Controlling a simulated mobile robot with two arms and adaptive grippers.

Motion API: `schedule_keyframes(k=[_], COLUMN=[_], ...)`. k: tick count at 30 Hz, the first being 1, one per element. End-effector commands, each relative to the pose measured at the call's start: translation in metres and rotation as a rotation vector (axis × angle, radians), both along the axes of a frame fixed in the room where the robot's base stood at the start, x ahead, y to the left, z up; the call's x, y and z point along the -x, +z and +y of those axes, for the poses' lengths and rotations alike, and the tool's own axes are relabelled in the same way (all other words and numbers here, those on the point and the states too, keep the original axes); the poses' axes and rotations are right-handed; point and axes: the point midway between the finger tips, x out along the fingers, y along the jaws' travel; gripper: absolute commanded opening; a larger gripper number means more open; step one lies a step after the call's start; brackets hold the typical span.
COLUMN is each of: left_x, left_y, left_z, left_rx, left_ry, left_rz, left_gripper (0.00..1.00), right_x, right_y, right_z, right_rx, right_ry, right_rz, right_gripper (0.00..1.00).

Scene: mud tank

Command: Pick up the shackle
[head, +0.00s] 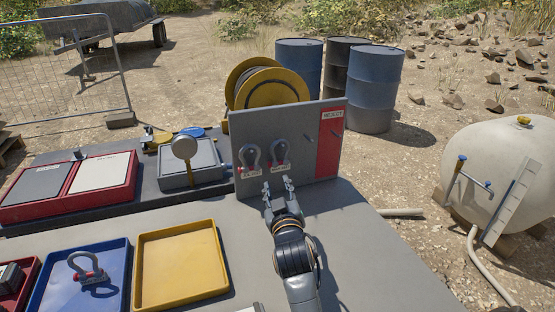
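Two grey bow shackles with red pins are at the upright grey board, a left one (250,159) and a right one (280,154), each above a small white label. A third shackle (84,267), grey with a red pin, is in the blue tray (52,286) at the lower left. My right gripper (277,183) is open and empty, just in front of and below the two shackles at the board. Its fingers point at the board and do not clearly touch either shackle. My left gripper is out of view.
The board has a red REJECT strip (329,150) with pegs. A yellow tray (180,265) looks empty. A gauge (184,148), a red two-panel tray (70,190) and a yellow reel (268,88) stand left and behind. The tabletop right of my arm is clear.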

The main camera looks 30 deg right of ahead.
Motion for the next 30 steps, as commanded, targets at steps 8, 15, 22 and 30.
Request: schedule_keyframes(k=[8,15,22,30], left_x=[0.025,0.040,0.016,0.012], left_y=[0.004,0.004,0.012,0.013], left_z=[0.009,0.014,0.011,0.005], left_rx=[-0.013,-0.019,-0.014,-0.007], left_ry=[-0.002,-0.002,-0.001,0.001], left_rz=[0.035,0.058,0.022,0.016], left_gripper=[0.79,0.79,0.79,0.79], right_x=[-0.048,-0.073,-0.094,-0.119], right_y=[0.004,0.003,0.010,0.010], right_z=[-0.023,-0.035,-0.047,-0.060], right_rx=[0.004,0.002,0.002,0.002], right_ry=[-0.001,0.000,-0.002,-0.001], right_rz=[-0.006,-0.005,-0.004,-0.004], right_gripper=[0.37,0.37,0.37,0.37])
